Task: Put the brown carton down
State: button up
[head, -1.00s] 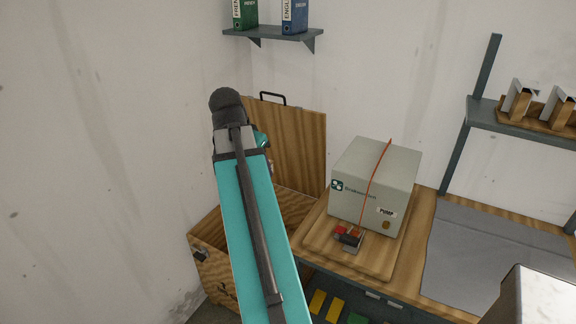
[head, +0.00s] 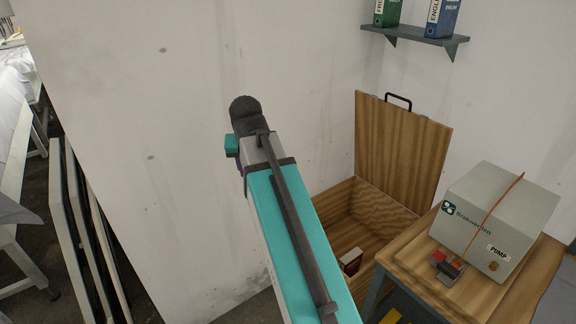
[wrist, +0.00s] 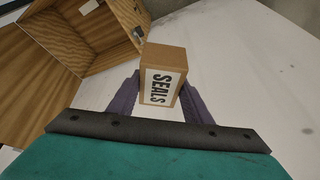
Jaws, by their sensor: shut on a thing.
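A brown carton (wrist: 177,53) with a white SEALS label sits between the two purple fingers of my gripper (wrist: 160,82) in the wrist view. My gripper is shut on it. Beyond the carton, at the upper left of the wrist view, is an open wooden box (wrist: 55,50). In the head view my arm runs up the middle, left of the wooden box. My arm hides most of the gripper there, and I cannot see the held carton in that view.
The open wooden box (head: 395,202) has its lid (head: 405,140) raised and a small brown item (head: 351,261) inside. A bench at right bears a grey PUMP box (head: 490,215) and a small red-and-grey device (head: 447,268). A bare white wall (head: 190,130) stands behind my arm.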

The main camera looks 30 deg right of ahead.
jog(key=w+a+n+y, duration=0.1)
jog(key=w+a+n, duration=0.1)
jog(key=a, duration=0.6)
jog(key=w+a+f+n+y, duration=0.1)
jog(key=w+a+n, duration=0.1)
jog(key=a, duration=0.7)
jog(key=shift+w+n+t, duration=0.3)
jog(key=shift+n, duration=0.6)
jog(key=shift+f, duration=0.1)
